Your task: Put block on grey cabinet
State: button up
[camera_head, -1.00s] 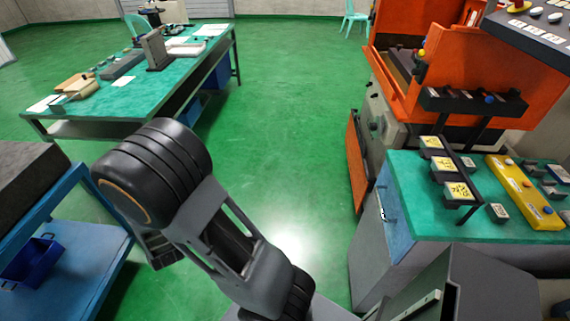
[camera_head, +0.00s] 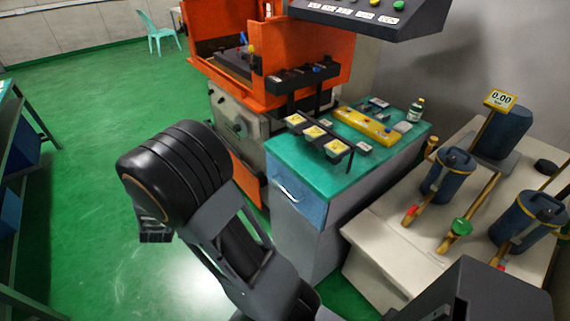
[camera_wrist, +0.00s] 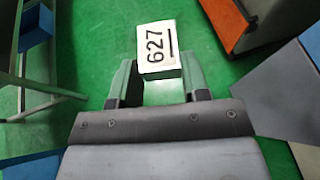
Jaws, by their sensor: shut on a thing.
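In the head view the block is hidden behind my arm. The grey cabinet (camera_head: 303,240) with a teal top (camera_head: 287,162) stands right of my arm in the head view, apart from it. Several small blocks and a yellow strip (camera_head: 364,127) lie on the cabinet's top.
An orange machine (camera_head: 300,55) stands behind the cabinet. Three labelled plates on a dark bracket (camera_head: 315,132) reach over the cabinet's left part. A bottle (camera_head: 416,109) stands at its far corner. A pale platform with blue canisters (camera_head: 449,176) is at right. Open green floor lies left.

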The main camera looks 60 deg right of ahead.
jog(key=w+d+r+m+g+h+b, duration=0.1)
jog(key=d+r+m+g+h, duration=0.2)
jog(key=d, duration=0.5)
jog(key=w+d+r+m+g+h+b, duration=0.1)
jog(key=d+r+m+g+h, duration=0.15)
jog(key=d, duration=0.45)
jog(key=s+d+r+m+g+b, duration=0.15)
jog(key=s+d+m+g, duration=0.25)
jog(key=d, duration=0.4)
jog(key=s+d+r+m+g+b, duration=0.1)
jog(key=s+d+r+m+g, duration=0.3)
jog(key=d, duration=0.4)
jog(key=m+g, duration=0.2)
send_over(292, 166)
jog(key=f, duration=0.9)
jog(key=shift+w+f, duration=0.1)
jog(key=shift+w, duration=0.2)
jog(key=f, duration=0.3)
jog(key=shift+s, duration=0.3)
jog(key=shift+f+h, duration=0.25)
jog(key=shift+f, duration=0.15)
jog(key=shift+f, duration=0.2)
